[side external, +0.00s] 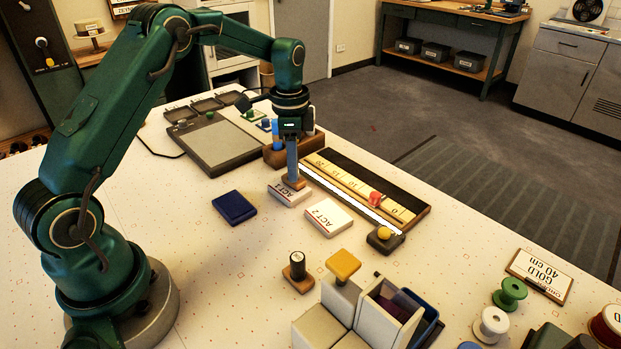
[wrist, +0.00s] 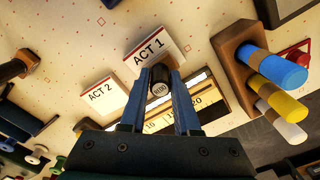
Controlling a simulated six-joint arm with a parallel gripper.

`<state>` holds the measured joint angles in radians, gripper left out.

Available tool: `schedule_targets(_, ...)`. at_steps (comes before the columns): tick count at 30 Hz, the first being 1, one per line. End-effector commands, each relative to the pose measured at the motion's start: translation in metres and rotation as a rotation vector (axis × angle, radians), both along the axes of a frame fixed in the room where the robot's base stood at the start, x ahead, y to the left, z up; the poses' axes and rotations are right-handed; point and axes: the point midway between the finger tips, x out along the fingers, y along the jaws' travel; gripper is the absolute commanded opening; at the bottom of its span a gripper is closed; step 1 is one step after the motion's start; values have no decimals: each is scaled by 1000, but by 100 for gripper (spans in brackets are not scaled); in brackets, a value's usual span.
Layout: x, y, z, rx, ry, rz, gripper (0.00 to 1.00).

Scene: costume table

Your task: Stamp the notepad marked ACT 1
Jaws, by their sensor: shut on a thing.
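The white notepad marked ACT 1 (side external: 285,196) lies on the table; it also shows in the wrist view (wrist: 150,50). My gripper (side external: 292,168) points down over its far edge. In the wrist view, my gripper (wrist: 168,82) is shut on a black-handled stamp (wrist: 159,88) with a small label on top. The stamp's brown base (side external: 295,183) shows in the side view, at the pad's far edge; I cannot tell whether it touches the paper. The ACT 2 notepad (side external: 328,218) lies to the right. A dark blue pad (side external: 234,207) lies to the left.
A second stamp (side external: 297,268) stands nearer the camera, beside grey blocks (side external: 320,328). A dark tray with a ruler (side external: 408,213) lies just beyond the notepads. A wooden holder with thick blue, yellow and white pens (wrist: 232,50) stands close by. Table left of the blue pad is clear.

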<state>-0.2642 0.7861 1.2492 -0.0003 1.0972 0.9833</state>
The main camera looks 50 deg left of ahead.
Motion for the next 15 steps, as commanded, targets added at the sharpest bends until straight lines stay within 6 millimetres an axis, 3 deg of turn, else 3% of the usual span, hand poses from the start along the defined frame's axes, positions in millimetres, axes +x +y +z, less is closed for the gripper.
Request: schedule_targets(15, 0, 0, 34, 1, -1, 0, 0)
